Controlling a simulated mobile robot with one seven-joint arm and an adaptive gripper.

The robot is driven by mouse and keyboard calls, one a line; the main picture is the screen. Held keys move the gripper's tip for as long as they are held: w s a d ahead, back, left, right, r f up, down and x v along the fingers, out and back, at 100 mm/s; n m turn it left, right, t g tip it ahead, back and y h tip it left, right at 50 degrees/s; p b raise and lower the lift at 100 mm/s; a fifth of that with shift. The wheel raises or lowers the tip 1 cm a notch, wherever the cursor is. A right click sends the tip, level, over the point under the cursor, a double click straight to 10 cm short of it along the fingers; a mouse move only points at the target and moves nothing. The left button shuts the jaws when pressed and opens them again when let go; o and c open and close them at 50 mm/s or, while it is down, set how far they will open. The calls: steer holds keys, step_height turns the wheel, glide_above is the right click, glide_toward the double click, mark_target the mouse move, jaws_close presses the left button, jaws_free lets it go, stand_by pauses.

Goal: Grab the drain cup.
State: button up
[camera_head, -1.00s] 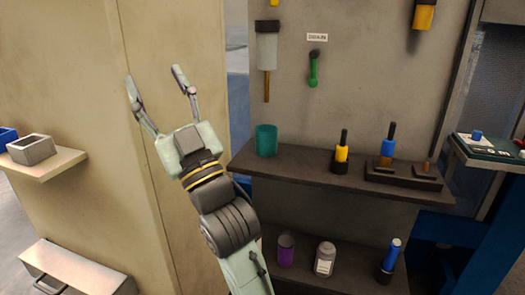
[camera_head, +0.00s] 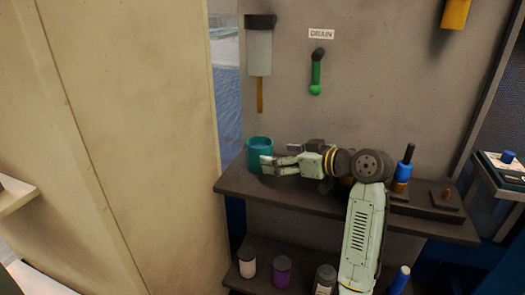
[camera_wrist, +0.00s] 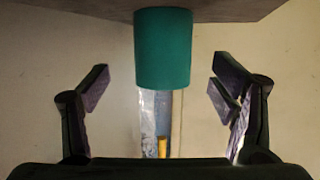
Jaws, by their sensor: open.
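The teal cup (camera_head: 257,149), which I take to be the drain cup, stands upright at the left end of the dark upper shelf. It is below a pale cylinder (camera_head: 259,50) with an orange-brown spout. My gripper (camera_head: 277,157) lies level beside the cup's right side, fingers pointing left at it. In the wrist view the cup (camera_wrist: 162,48) appears upside down, centred between the two spread fingers (camera_wrist: 160,80). There are gaps on both sides and nothing is held. How close the fingertips are in depth is hard to tell.
The upper shelf (camera_head: 300,197) holds a blue-handled tool (camera_head: 404,161) to the right, behind my arm. The lower shelf has a white cup (camera_head: 247,263), a purple cup (camera_head: 281,270) and a jar (camera_head: 325,280). A DRAIN label (camera_head: 321,34) hangs above a green handle (camera_head: 316,77).

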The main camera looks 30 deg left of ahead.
mark_target(260, 152)
steer(key=p+x, duration=0.1)
steer(key=x, duration=0.2)
steer(key=p+x, duration=0.1)
steer(key=x, duration=0.2)
steer(key=shift+s+a+r, duration=0.1)
steer(key=shift+s+a, duration=0.05)
steer(key=shift+a, duration=0.6)
steer(key=shift+c, duration=0.3)
steer(key=c, duration=1.3)
steer(key=shift+c, duration=0.2)
